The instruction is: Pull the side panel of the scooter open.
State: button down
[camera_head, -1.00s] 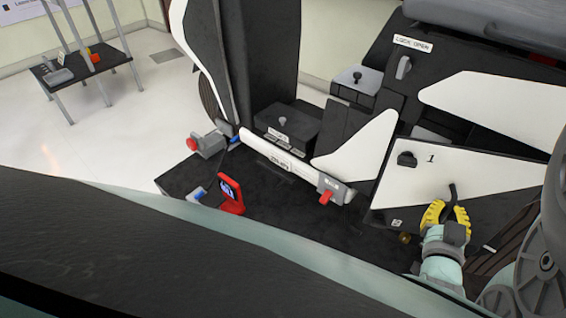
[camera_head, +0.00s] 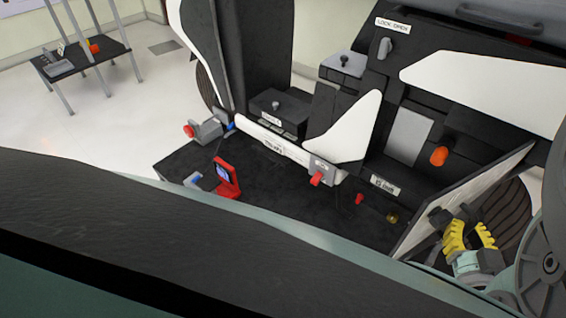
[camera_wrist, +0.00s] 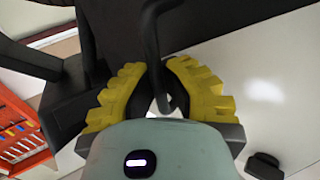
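The side panel (camera_head: 417,232) of the scooter stands swung out from the body at the right of the head view, seen nearly edge-on. Its white and black outer face (camera_wrist: 265,75) fills the right of the wrist view. A black knob (camera_wrist: 263,163) sits on that face. My gripper (camera_head: 472,224) is on the panel's outer side. In the wrist view its yellow fingers (camera_wrist: 157,70) close in on both sides of the bent black handle (camera_wrist: 152,35). The finger contact is partly hidden behind the handle and wrist.
The opened bay shows an orange knob (camera_head: 439,156), a grey plate (camera_head: 408,135) and a label (camera_head: 385,186). A red stand (camera_head: 228,180) is on the black platform. A red rack (camera_wrist: 18,125) shows at left in the wrist view. A small table (camera_head: 85,62) stands far left.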

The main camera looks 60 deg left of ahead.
jog(key=shift+w+d, duration=0.15)
jog(key=shift+d, duration=0.75)
jog(key=c, duration=1.3)
grip_release()
jog(key=shift+s, duration=0.2)
jog(key=shift+o, duration=1.4)
jog(key=shift+w, duration=0.1)
jog(key=shift+d, duration=0.1)
